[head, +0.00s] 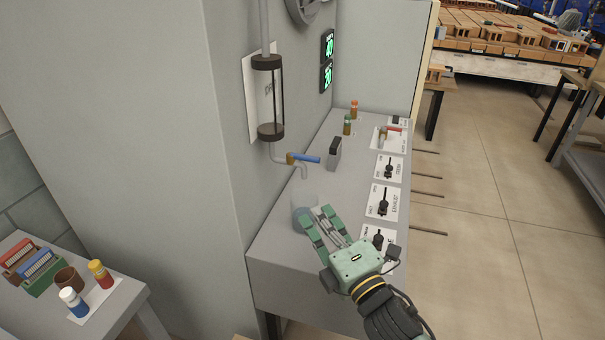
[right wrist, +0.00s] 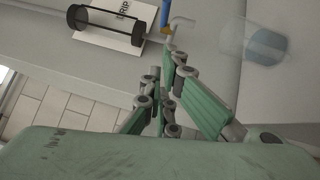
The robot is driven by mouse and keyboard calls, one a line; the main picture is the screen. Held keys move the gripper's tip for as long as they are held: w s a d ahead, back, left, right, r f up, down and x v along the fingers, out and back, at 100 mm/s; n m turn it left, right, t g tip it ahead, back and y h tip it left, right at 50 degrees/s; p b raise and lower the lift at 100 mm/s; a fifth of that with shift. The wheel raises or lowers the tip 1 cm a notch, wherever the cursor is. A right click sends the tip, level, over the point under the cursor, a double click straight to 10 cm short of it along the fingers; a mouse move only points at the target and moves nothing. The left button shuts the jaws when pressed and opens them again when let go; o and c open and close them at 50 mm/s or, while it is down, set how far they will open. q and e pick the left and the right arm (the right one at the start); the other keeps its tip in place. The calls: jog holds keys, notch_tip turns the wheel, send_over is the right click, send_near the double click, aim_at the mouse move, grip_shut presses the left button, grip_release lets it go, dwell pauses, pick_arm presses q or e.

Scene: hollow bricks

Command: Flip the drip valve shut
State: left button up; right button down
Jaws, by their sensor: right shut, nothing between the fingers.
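The drip valve's blue lever (head: 305,158) sticks out sideways, to the right, from a brass body (head: 290,158) on the thin grey pipe below the sight glass (head: 268,98). In the right wrist view the blue lever (right wrist: 164,16) shows at the top edge, partly cut off, beside the sheet marked DRIP (right wrist: 122,14). My right gripper (head: 318,217) is shut and empty. It is over the grey bench, in front of and below the lever, apart from it. My left gripper is not in view.
A clear cup (head: 304,203) with bluish contents stands by my right fingertips. The bench (head: 345,190) also bears a dark upright block (head: 334,152), black switches (head: 383,203), a red-handled valve (head: 390,130) and two small bottles. A side table (head: 120,305) stands lower left.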

aim_at(305, 158)
jog(key=shift+r, duration=0.1)
jog(key=d+p+x, duration=0.1)
jog(key=p+x, duration=0.1)
jog(key=x, duration=0.4)
jog(key=w+d+p+x, duration=0.1)
jog(key=p+x, duration=0.1)
jog(key=x, duration=0.4)
jog(key=shift+w+r+p, duration=0.25)
jog(key=shift+w+p, duration=0.05)
jog(key=shift+w, duration=0.05)
jog(key=shift+d+n+y, duration=0.25)
jog(key=shift+n+y, duration=0.05)
jog(key=shift+w+d+n+g+y, duration=0.1)
jog(key=shift+n+g+y, duration=0.3)
jog(key=shift+y, duration=0.3)
